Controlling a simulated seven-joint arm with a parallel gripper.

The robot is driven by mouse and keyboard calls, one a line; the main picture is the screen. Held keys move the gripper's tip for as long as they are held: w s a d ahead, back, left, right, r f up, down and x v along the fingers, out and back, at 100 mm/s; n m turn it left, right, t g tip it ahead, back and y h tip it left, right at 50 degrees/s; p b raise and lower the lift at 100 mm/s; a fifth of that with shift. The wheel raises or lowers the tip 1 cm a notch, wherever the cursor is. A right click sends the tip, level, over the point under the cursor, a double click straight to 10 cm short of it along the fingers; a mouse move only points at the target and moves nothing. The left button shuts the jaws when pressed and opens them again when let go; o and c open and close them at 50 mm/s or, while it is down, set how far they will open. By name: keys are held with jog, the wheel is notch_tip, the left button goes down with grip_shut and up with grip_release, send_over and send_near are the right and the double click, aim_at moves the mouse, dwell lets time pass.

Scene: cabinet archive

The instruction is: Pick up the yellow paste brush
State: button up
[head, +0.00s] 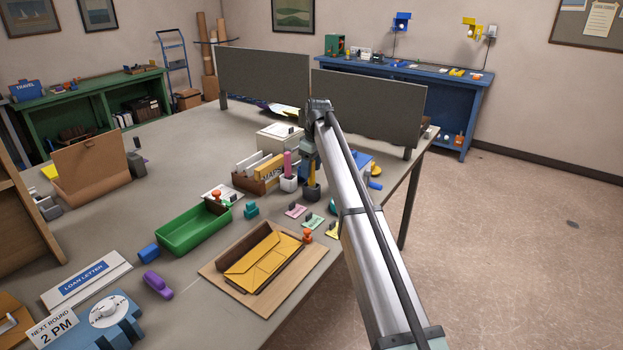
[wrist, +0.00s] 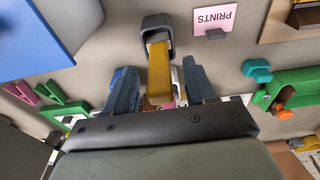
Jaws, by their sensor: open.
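The yellow paste brush (head: 311,180) stands in a dark cup (head: 312,194) on the grey table. In the wrist view the yellow brush (wrist: 159,72) shows end-on, with the dark cup (wrist: 157,22) at its far end. My gripper (wrist: 158,68) is open, with one blue-grey finger on each side of the brush. A gap shows between the brush and each finger; I see no contact. In the head view my gripper (head: 309,150) is directly above the brush and partly hidden by my arm.
A pink-handled item (head: 288,162) in a white cup (head: 288,184) stands close to the left. Small labelled cards (head: 313,221) lie in front. A green tray (head: 193,231) and a wooden tray with yellow envelopes (head: 262,262) are nearer.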

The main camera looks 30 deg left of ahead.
jog(key=shift+f, duration=0.55)
grip_shut()
